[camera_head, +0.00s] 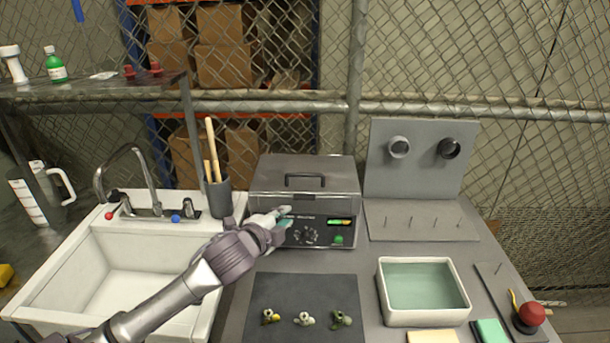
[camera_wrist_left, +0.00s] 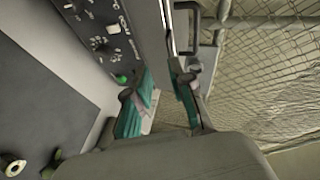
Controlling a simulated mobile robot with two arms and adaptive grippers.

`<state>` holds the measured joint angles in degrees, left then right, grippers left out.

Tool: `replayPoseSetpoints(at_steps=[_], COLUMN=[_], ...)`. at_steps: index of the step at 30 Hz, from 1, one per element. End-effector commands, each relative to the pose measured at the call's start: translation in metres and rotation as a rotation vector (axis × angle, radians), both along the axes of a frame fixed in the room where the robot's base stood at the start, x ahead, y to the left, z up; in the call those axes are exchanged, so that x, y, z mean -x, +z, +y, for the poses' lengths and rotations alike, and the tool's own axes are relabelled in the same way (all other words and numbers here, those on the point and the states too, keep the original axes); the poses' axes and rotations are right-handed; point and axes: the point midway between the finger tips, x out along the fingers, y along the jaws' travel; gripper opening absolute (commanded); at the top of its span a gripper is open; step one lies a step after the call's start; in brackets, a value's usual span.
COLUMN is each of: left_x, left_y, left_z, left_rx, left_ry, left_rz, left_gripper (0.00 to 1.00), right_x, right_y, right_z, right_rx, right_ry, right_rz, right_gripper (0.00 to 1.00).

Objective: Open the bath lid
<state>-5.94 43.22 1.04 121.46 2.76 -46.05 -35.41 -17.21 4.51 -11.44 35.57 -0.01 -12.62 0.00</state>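The bath (camera_head: 322,233) is a grey box on the bench with a dark control panel, knobs and a green button on its front. Its grey lid (camera_head: 275,180) is closed, with a black handle (camera_head: 305,178) on top; the handle also shows in the left wrist view (camera_wrist_left: 212,40). My left gripper (camera_head: 287,217) is at the bath's front, just below the lid's front edge. In the left wrist view its teal-padded fingers (camera_wrist_left: 162,100) are apart, with the lid edge near the gap. I cannot tell whether they touch it. My right gripper is out of view.
A white sink (camera_head: 75,262) with a tap is at the left, beside a grey cup of wooden sticks (camera_head: 219,200). A dark mat (camera_head: 275,290) with several small fittings lies in front of the bath. A white basin (camera_head: 382,295) and a pegged board (camera_head: 385,222) stand right.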

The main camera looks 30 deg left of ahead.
Motion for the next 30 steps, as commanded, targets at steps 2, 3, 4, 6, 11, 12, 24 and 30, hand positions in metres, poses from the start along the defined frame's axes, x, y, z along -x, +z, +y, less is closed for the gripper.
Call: replayPoseSetpoints(at_steps=[2, 3, 4, 6, 11, 12, 24, 30], left_x=[-0.014, -0.018, -0.02, -0.025, -0.043, -0.051, -0.13, -0.15], left_y=[0.029, 0.038, 0.042, 0.047, 0.046, 0.045, 0.029, 0.023], left_z=[0.013, 0.016, 0.018, 0.02, 0.023, 0.024, 0.036, 0.039], left_rx=[-0.087, -0.115, -0.129, -0.145, -0.142, -0.142, -0.14, -0.141], left_ry=[-0.028, -0.038, -0.041, -0.048, -0.047, -0.047, -0.047, -0.048], left_rz=[-0.059, -0.077, -0.086, -0.098, -0.1, -0.1, -0.096, -0.096], left_gripper=[0.22, 0.22, 0.22, 0.22, 0.22, 0.22, 0.22, 0.22], right_x=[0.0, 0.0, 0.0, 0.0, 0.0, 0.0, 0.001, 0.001], right_y=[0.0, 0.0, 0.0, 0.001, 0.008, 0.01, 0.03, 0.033], right_z=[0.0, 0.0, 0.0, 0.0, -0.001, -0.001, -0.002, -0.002], right_rx=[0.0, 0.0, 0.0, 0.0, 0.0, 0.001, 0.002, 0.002], right_ry=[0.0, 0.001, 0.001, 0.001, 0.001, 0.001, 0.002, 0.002], right_rz=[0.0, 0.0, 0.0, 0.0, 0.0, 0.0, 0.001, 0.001], right_gripper=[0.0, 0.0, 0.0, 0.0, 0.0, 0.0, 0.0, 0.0])
